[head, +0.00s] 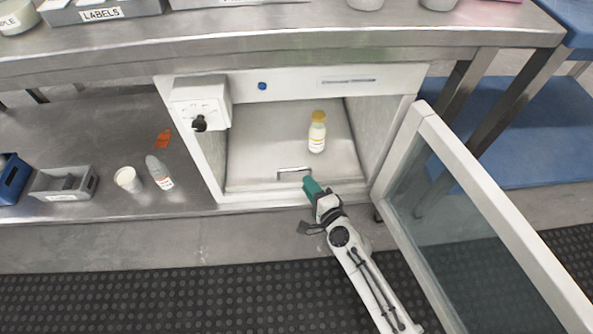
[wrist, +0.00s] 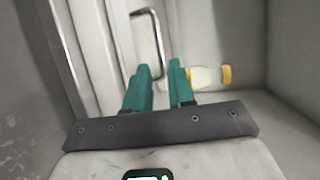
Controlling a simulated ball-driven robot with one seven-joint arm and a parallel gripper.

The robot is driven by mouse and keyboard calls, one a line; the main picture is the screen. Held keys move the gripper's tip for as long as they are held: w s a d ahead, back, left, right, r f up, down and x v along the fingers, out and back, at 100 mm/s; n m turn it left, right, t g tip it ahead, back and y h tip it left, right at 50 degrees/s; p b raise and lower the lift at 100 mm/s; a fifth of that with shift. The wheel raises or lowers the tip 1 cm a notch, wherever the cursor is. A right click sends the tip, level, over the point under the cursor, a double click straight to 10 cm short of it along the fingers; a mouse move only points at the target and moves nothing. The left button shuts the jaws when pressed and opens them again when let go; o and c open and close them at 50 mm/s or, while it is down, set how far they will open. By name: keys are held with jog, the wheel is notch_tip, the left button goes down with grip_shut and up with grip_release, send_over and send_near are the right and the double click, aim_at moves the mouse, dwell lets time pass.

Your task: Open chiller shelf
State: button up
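The chiller (head: 200,160) is a white cabinet under the steel bench, with its glass door (head: 470,215) swung open to the right. Inside is a pale shelf (head: 260,150) with a metal bar handle (head: 294,170) at its front edge. The handle also shows in the wrist view (wrist: 158,35). A bottle (head: 317,135) with a yellow cap stands on the shelf. My gripper (head: 309,184) is at the front of the chiller, close to the handle's right end. In the wrist view its teal fingers (wrist: 159,66) are apart, with the handle's near end by the gap; contact cannot be told.
A control box (head: 201,103) with a black knob juts from the chiller's upper left. A white cup (head: 128,180), a grey-capped bottle (head: 159,172) and a grey bin (head: 64,183) stand on the lower bench shelf at left. The dark floor mat in front is clear.

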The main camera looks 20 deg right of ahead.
aim_at(296, 168)
jog(key=w, duration=0.2)
jog(key=w+f+b, duration=0.1)
jog(key=w, duration=0.2)
jog(key=w+b, duration=0.1)
jog(key=w, duration=0.2)
jog(key=shift+w+a+f, duration=0.1)
jog(key=shift+a+f, duration=0.2)
jog(key=shift+a, duration=0.05)
jog(key=shift+c, duration=0.2)
grip_shut()
